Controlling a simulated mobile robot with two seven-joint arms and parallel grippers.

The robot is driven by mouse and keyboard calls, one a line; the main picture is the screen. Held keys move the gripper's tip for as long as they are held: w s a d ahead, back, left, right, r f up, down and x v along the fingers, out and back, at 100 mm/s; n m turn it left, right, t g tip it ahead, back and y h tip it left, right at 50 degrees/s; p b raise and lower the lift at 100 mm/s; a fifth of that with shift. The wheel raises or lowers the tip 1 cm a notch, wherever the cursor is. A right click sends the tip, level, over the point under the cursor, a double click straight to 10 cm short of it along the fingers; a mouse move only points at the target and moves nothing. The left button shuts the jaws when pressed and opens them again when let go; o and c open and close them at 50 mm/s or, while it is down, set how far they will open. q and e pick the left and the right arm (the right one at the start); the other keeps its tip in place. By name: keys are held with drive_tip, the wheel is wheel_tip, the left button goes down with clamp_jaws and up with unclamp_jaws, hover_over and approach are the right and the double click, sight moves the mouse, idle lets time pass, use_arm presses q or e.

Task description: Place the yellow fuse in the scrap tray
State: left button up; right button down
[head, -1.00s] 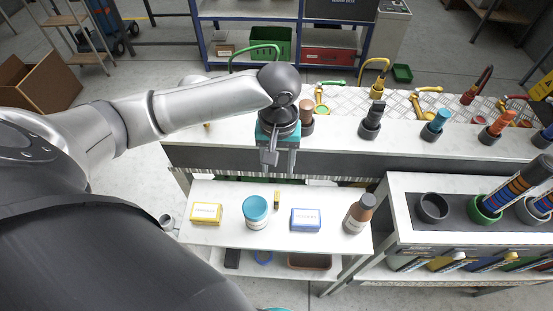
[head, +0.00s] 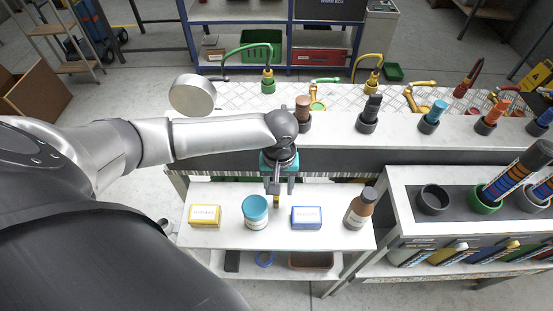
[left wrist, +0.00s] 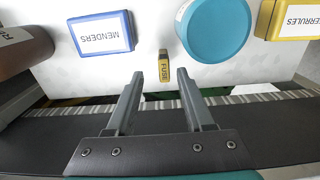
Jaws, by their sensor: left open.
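My left gripper (head: 277,188) is open and empty, pointing down. In the left wrist view its fingers (left wrist: 161,76) stand either side of the fuse's line, with the fuse just past the tips. No tray is labelled as scrap; a brown-red tray (head: 324,267) sits on the lower shelf, partly hidden. My right gripper is not seen.
Beside the fuse stand the teal-lidded jar (head: 255,209) and the blue MENDERS box (head: 306,217). A yellow FERRULES box (head: 205,215) is farther left and a brown bottle (head: 360,208) farther right.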

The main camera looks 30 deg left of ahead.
use_arm(q)
drive_tip(key=f, duration=0.4)
drive_tip(key=shift+s+a+f+b, duration=0.15)
drive_tip(key=shift+s+a+b, duration=0.1)
drive_tip(key=shift+b, duration=0.1)
drive_tip(key=shift+c, duration=0.4)
clamp_jaws()
